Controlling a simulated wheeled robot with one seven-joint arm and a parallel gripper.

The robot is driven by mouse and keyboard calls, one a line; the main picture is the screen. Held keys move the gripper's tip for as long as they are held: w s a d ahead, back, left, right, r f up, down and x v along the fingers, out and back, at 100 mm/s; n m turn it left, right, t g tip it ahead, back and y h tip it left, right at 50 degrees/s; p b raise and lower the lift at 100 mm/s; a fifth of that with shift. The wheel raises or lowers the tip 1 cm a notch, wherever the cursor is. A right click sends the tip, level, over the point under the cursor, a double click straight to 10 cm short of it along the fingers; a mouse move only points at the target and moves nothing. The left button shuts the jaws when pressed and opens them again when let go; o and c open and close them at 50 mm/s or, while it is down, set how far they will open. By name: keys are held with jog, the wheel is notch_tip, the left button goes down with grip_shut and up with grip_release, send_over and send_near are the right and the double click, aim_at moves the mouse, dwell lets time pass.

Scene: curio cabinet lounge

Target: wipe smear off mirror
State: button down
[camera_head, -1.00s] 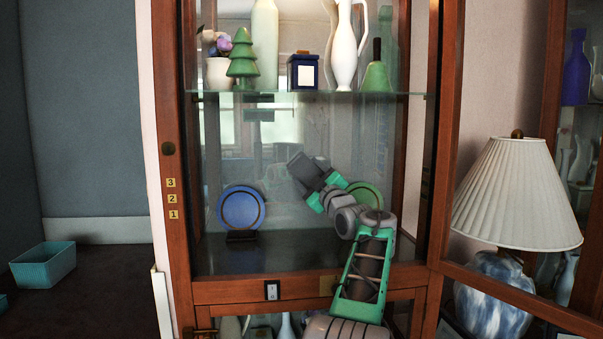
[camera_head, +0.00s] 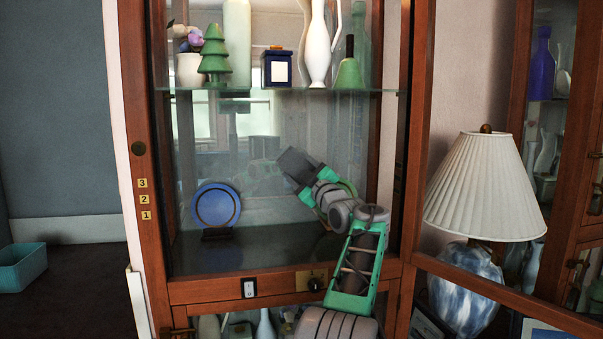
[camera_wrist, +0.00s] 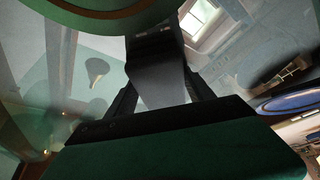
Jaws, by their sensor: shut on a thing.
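The mirror (camera_head: 270,130) is the back wall of the open cabinet, and it reflects a window and the room. My gripper (camera_head: 302,172) reaches into the lower bay, under the glass shelf. It is shut on a dark grey cloth-like piece (camera_head: 294,160). In the wrist view this grey piece (camera_wrist: 158,75) stands out between the black fingers of my gripper (camera_wrist: 160,98), with the mirror beyond. I cannot tell whether it touches the mirror.
A blue plate (camera_head: 216,205) on a stand is left of my arm; a green plate (camera_head: 350,187) is partly hidden behind it. The glass shelf (camera_head: 230,90) above holds a green tree, vases, a blue box and a green bell. A lamp (camera_head: 487,188) stands right.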

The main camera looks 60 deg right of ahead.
aim_at(248, 166)
jog(key=shift+w+a+f+b, duration=0.25)
jog(key=shift+w+a+b, duration=0.45)
jog(key=shift+w+a, duration=0.1)
jog(key=shift+w+a+r, duration=0.2)
jog(key=shift+w, duration=0.05)
jog(key=shift+w+a+f+b, duration=0.1)
jog(key=shift+w+a+b, duration=0.9)
jog(key=shift+w, duration=0.15)
jog(key=shift+w+a+f+b, duration=0.1)
jog(key=shift+w+a+b, duration=0.9)
jog(key=shift+w, duration=0.15)
jog(key=shift+w+a+r+b, duration=0.1)
jog(key=shift+w+a+b, duration=0.3)
jog(key=shift+w+a, duration=0.4)
jog(key=shift+w+a+r+b, duration=0.1)
jog(key=shift+w+a+b, duration=0.25)
jog(key=shift+w+a, duration=0.45)
jog(key=shift+f+b, duration=0.3)
jog(key=shift+b, duration=0.45)
jog(key=s+a+b, duration=0.2)
jog(key=b, duration=0.1)
jog(key=s+a+b, duration=0.1)
jog(key=a, duration=0.1)
jog(key=shift+s+r, duration=0.3)
jog(key=shift+s+a+b, duration=0.1)
jog(key=shift+b, duration=0.3)
